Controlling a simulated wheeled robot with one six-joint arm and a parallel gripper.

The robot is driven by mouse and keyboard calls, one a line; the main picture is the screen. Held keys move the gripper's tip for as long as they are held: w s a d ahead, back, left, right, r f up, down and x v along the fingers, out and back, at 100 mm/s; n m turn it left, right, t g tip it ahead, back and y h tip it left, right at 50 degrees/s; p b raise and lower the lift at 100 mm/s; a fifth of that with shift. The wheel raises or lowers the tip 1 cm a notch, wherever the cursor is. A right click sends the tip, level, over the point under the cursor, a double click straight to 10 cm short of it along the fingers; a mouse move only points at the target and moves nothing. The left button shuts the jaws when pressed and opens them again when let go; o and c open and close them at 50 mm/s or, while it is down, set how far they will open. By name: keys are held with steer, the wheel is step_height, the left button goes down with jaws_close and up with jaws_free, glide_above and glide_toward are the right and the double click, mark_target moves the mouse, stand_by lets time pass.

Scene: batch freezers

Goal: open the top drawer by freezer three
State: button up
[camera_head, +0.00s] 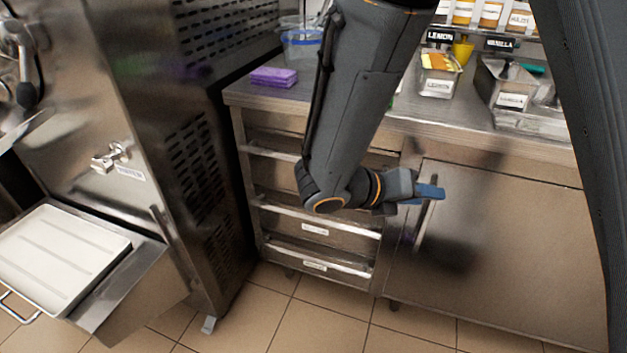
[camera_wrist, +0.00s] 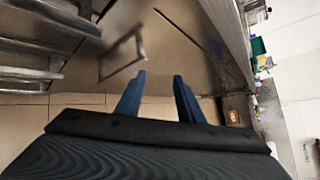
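A stack of steel drawers stands under the counter, right of the dark freezer side. The top drawer (camera_head: 275,125) looks closed; my arm hides its right part. Its bar handle (camera_head: 268,153) shows at left. Lower drawers (camera_head: 315,229) have bar handles and small white labels. My gripper (camera_head: 431,192) is to the right of the drawers, in front of the cabinet door near its upright handle (camera_head: 424,228). In the wrist view my gripper (camera_wrist: 160,76) has two blue fingers apart with nothing between them. The door handle (camera_wrist: 122,57) shows beyond them, and drawer handles lie at the left edge.
A batch freezer (camera_head: 195,110) stands left, with a white tray (camera_head: 55,255) on a shelf sticking out. Tiled floor before the drawers is clear.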

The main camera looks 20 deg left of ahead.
steer(key=w+a+f+n+t+y+b, duration=0.1)
steer(key=a+f+n+t+y+b, duration=0.25)
steer(key=a+n, duration=0.8)
steer(key=w+a+f+n+t+y+b, duration=0.1)
steer(key=w+a+n+t+y+b, duration=0.35)
steer(key=a, duration=1.15)
steer(key=w, duration=0.1)
steer(key=w+n+t, duration=0.1)
steer(key=w, duration=0.1)
steer(key=w+d+t+p, duration=0.1)
steer(key=shift+w+r+n+y, duration=0.25)
steer(key=shift+r+n+y, duration=0.05)
steer(key=shift+y, duration=0.1)
steer(key=shift+d, duration=0.1)
jaws_close()
